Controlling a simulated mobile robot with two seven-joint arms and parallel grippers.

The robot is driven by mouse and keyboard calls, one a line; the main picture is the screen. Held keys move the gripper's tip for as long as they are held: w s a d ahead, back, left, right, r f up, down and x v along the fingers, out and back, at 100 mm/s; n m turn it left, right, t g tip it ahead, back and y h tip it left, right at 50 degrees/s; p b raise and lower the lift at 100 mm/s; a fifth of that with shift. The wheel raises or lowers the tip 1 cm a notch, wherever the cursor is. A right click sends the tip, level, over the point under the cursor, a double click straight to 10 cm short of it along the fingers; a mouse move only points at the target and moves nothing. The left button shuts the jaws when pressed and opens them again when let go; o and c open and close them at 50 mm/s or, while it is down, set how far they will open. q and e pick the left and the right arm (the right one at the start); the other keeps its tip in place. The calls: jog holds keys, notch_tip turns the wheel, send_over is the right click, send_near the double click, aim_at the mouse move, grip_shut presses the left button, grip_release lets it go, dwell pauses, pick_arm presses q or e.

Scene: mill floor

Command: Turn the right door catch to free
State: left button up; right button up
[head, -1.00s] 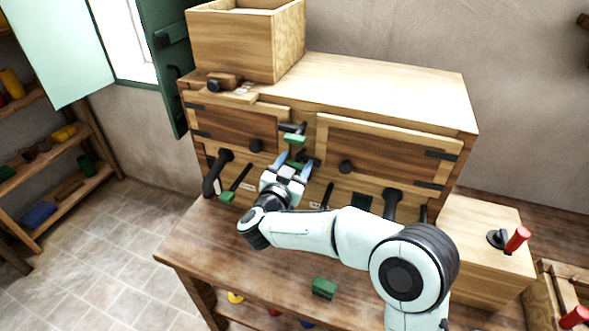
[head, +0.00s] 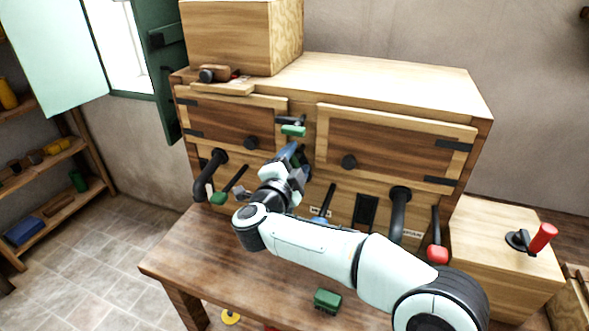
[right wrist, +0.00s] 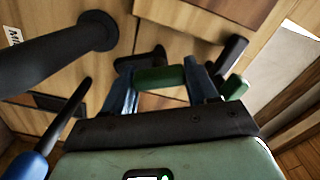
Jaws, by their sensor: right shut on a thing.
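Two black door catches with green grips sit between the cabinet's two doors. The upper catch (head: 292,128) shows in the head view; in the right wrist view its green grip (right wrist: 236,87) is just outside the right-hand finger. My right gripper (head: 291,152) reaches to the lower catch, which it mostly hides in the head view. In the right wrist view the lower catch's green grip (right wrist: 158,78) lies between the blue fingers of my right gripper (right wrist: 160,85), which is shut on it. The right door (head: 392,148) looks closed. My left gripper is out of view.
Black pipes (head: 400,212) stick out of the cabinet front. A blue-handled lever (head: 325,205) and a red-handled lever (head: 436,240) stand below the right door. A green block (head: 327,301) lies on the bench (head: 230,262). The bench's front is otherwise fairly clear.

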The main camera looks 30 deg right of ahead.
jog(key=shift+f+m+b, duration=0.1)
jog(key=shift+m+b, duration=0.45)
jog(key=shift+m, duration=0.25)
jog(key=o, duration=1)
jog(key=shift+c, duration=0.2)
jog(key=v, duration=1.3)
jog(key=shift+a+b, duration=0.2)
jog(key=shift+b, duration=0.1)
jog(key=shift+s, duration=0.15)
